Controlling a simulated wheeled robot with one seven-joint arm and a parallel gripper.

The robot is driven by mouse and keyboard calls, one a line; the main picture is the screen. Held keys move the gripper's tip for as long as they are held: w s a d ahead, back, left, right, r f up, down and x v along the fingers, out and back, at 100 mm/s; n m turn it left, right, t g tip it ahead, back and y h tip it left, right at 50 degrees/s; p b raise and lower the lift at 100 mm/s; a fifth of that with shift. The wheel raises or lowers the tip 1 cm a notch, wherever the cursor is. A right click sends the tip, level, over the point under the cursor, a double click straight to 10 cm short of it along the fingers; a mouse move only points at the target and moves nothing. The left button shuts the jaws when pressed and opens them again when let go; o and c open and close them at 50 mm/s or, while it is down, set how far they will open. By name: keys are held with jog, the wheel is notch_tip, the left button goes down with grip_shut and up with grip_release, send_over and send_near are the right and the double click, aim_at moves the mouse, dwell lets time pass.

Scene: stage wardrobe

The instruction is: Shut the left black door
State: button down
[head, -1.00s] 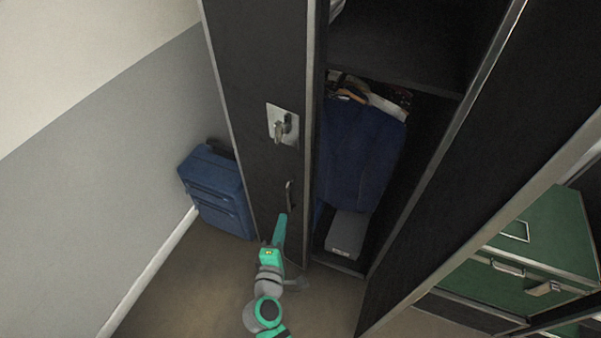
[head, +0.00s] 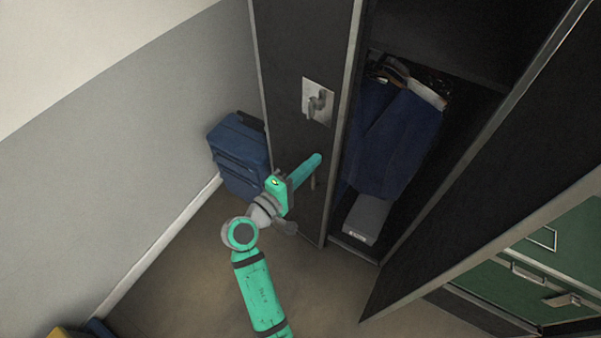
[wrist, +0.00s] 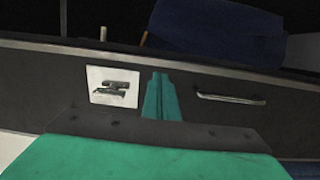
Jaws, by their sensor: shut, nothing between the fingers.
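The left black door (head: 295,60) stands open at the left of the wardrobe, its metal-edged panel facing me. It carries a pale plate with a turn latch (head: 318,102) and a slim bar handle below, partly hidden by my arm. In the wrist view the door (wrist: 225,115) lies across the picture, with the latch plate (wrist: 112,87) left and the bar handle (wrist: 231,98) right. My gripper (head: 316,160) is shut and empty, in front of the door between plate and handle. It also shows in the wrist view (wrist: 161,80). I cannot tell whether it touches the door.
The right black door (head: 490,190) stands open too. Inside hang dark blue clothes (head: 400,140) above a grey box (head: 366,218). A blue suitcase (head: 240,155) stands by the grey wall, left of the left door. Green drawers (head: 570,240) are at right. Floor in front is clear.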

aim_at(334, 142)
jog(key=x, duration=0.6)
jog(key=shift+w+d, duration=0.25)
jog(key=shift+d, duration=0.05)
jog(key=shift+w, duration=0.1)
